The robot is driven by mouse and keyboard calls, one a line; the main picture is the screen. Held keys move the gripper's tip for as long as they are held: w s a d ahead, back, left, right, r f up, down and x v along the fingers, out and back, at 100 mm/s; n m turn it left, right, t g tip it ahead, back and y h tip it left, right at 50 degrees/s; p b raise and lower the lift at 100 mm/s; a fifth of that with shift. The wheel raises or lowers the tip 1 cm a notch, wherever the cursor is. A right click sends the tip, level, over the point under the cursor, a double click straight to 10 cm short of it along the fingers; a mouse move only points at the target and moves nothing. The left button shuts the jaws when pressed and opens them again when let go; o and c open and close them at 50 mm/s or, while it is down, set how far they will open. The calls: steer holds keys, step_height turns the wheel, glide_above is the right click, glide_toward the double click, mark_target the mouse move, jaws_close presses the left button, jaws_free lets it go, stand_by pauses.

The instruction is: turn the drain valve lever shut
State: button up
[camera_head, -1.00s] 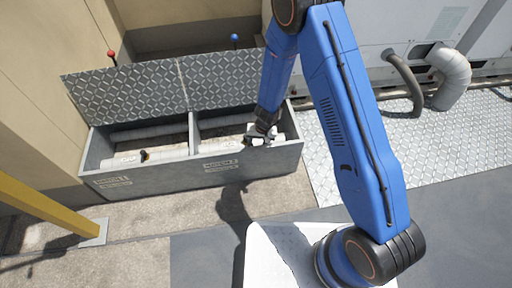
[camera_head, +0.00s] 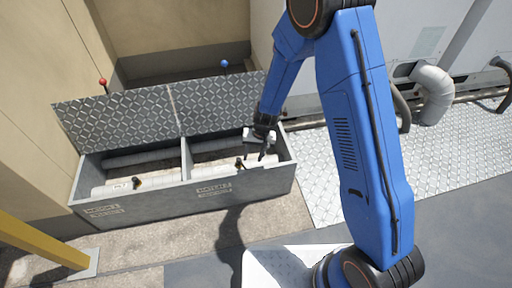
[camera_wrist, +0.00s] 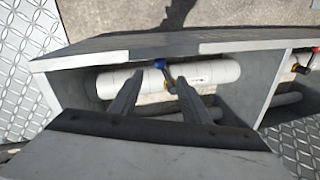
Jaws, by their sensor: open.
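A white pipe (camera_wrist: 215,72) runs through one compartment of a grey trough and carries a small valve (camera_wrist: 170,85) with a blue cap, a yellow-orange part and a dark lever. In the wrist view my gripper (camera_wrist: 159,80) is open, its two fingers reaching towards the pipe with the valve between their tips. I cannot tell whether they touch it. In the head view my gripper (camera_head: 262,153) hangs over the right compartment, just right of a dark valve (camera_head: 240,163). The exact lever angle is hard to make out.
The trough's front wall (camera_head: 180,200) and divider (camera_head: 187,160) bound the compartments. The left compartment has another valve (camera_head: 138,183), seen with a red part in the wrist view (camera_wrist: 302,62). Tread-plate lids (camera_head: 120,125) stand raised behind, with red (camera_head: 103,82) and blue (camera_head: 225,63) knobs.

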step_height(320, 180, up, 6)
steer(key=d, duration=0.1)
steer(key=shift+d, duration=0.1)
steer(key=shift+c, duration=0.4)
